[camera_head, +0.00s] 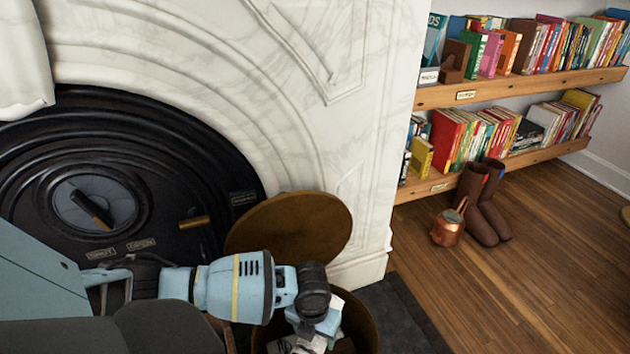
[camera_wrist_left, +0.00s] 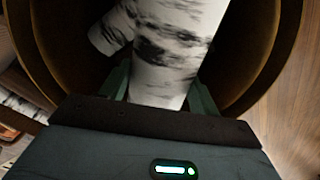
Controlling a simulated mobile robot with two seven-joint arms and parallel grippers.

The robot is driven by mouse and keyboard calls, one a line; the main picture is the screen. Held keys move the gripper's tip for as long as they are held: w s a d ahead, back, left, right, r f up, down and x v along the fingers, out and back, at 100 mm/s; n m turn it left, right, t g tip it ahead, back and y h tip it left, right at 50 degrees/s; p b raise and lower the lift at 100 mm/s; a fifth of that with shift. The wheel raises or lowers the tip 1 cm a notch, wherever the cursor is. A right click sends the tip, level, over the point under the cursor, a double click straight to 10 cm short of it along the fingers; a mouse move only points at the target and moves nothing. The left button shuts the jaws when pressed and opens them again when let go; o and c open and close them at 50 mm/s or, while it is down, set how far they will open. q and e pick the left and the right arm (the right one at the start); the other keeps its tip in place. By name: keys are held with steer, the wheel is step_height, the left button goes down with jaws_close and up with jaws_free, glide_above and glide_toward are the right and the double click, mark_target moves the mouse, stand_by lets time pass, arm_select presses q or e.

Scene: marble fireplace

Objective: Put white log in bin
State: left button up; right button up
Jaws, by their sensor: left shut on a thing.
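The white log (camera_wrist_left: 165,60), birch-like with black marks, is between the fingers of my left gripper (camera_wrist_left: 160,88) in the left wrist view. My left gripper (camera_head: 318,326) is shut on it, over the opening of the round brown bin (camera_head: 362,325). The bin's wall (camera_wrist_left: 262,75) curves around the log in the wrist view. A white, dark-marked piece (camera_wrist_left: 112,32) shows at the log's left; I cannot tell whether it is a stub or another log. The log's lower end is out of view. My right gripper is not in view.
A round brown lid (camera_head: 295,232) stands behind the bin, near the white marble fireplace (camera_head: 345,130). Brown boots (camera_head: 480,205) and a copper pot (camera_head: 448,228) stand on the wooden floor to the right, below bookshelves (camera_head: 520,85). The floor at the right front is clear.

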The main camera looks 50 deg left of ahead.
mark_target(315, 344)
arm_select(q)
step_height(315, 344, down, 4)
steer(key=shift+b, duration=0.85)
steer(key=shift+f, duration=0.4)
steer(key=shift+f+b, duration=1.35)
steer(key=shift+f, duration=1.1)
steer(key=shift+f, duration=0.15)
steer(key=o, duration=1.3)
